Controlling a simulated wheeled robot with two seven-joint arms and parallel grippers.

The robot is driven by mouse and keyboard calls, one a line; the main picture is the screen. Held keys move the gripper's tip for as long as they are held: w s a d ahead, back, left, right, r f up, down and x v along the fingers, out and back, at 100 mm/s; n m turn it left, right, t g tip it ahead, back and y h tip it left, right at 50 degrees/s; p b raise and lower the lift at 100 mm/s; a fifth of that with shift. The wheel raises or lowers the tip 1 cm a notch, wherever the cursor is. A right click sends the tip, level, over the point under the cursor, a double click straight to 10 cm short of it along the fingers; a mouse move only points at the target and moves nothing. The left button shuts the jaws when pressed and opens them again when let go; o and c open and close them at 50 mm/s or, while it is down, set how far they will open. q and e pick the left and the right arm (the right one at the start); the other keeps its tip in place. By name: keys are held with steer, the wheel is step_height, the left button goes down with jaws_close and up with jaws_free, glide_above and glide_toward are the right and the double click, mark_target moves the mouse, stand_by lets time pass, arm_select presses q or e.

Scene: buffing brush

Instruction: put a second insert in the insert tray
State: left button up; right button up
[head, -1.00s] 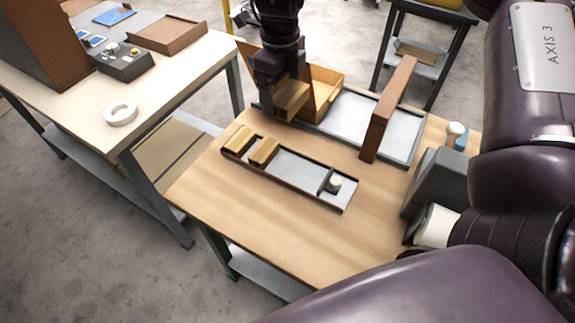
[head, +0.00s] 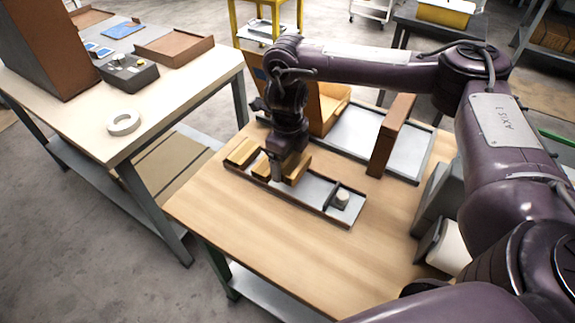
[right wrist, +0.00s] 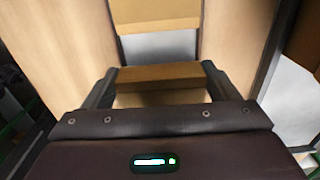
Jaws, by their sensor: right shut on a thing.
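The insert tray (head: 318,190) is a long, narrow, dark-rimmed tray with a grey floor on the wooden table. Two tan wooden inserts, one at the far left end (head: 242,152) and one beside it (head: 262,166), sit in its left part. My right gripper (head: 286,168) is shut on another wooden insert (head: 298,168), just over the tray, right of those two. In the right wrist view the held insert (right wrist: 160,76) spans the fingers, and another insert (right wrist: 155,14) shows ahead. Whether the held insert touches the tray floor cannot be told. My left gripper is not in view.
A small white cylinder (head: 342,198) stands in the tray's right compartment. Behind are an open wooden box (head: 328,108), a grey tray (head: 405,165) and an upright brown block (head: 390,135). A grey machine (head: 430,205) stands at right. The table front (head: 260,235) is clear.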

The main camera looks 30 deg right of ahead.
mark_target(288, 169)
steer(key=shift+f, duration=0.9)
steer(key=shift+f, duration=0.6)
steer(key=o, duration=0.8)
steer(key=shift+s, duration=0.1)
steer(key=shift+o, duration=0.4)
steer(key=shift+f, duration=0.1)
